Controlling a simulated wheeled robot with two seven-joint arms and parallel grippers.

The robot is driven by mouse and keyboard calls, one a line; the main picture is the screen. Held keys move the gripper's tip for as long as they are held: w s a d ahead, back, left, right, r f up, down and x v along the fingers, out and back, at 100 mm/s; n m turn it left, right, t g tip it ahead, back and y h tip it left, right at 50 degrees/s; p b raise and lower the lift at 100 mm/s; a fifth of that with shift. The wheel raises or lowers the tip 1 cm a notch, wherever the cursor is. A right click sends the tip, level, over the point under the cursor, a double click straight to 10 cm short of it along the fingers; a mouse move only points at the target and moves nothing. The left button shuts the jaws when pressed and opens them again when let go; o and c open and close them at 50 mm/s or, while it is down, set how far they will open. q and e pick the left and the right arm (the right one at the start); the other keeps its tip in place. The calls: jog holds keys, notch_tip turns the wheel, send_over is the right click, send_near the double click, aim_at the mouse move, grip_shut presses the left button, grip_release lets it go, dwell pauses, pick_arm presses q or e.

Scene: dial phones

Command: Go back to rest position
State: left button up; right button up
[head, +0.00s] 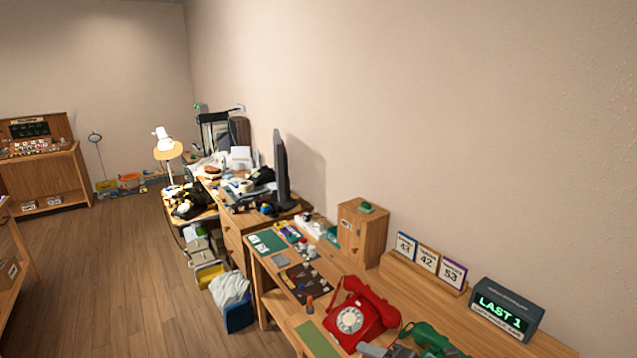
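A grey shape (386,351) at the bottom edge, between the red phone and the green phone, looks like the tip of my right gripper. It is cut off by the frame, so I cannot tell whether it is open or shut. My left gripper is not in view. The red dial phone (372,316) stands on the wooden desk (455,325) with its handset on top. The green phone (436,338) is beside it on the right, partly cut off below.
A display reading "LAST 1" (500,310) and number cards 43, 42 and 53 (429,259) stand along the wall side. A wooden box (362,233) is behind the red phone. A cluttered desk with a monitor (282,172) lies farther back. The wooden floor (135,270) at left is open.

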jog(key=s+d+f+m+g+h, duration=0.2)
jog(key=s+d+f+m+h, duration=0.15)
jog(key=s+f+m, duration=0.4)
jog(key=s+d+f+m+g+h, duration=0.2)
jog(key=s+d+f+m, duration=0.25)
jog(key=s+m, duration=0.5)
jog(key=s+d+f+m+g+h, duration=0.2)
jog(key=s+d+f+m, duration=0.3)
jog(key=s+m, duration=0.3)
notch_tip(320, 180, down, 42)
jog(key=s+m+g+b, duration=0.1)
jog(key=s+b, duration=0.1)
jog(key=b, duration=1.2)
jog(key=s+d+f+b, duration=0.1)
jog(key=s+f+b, duration=0.3)
jog(key=s+f, duration=0.3)
jog(key=s+d+f+g+b, duration=0.1)
jog(key=s+f+b, duration=0.3)
jog(key=s+f, duration=0.4)
notch_tip(320, 180, down, 7)
jog(key=shift+s+d+r+g, duration=0.2)
jog(key=shift+s+d+g, duration=0.1)
jog(key=shift+d, duration=0.3)
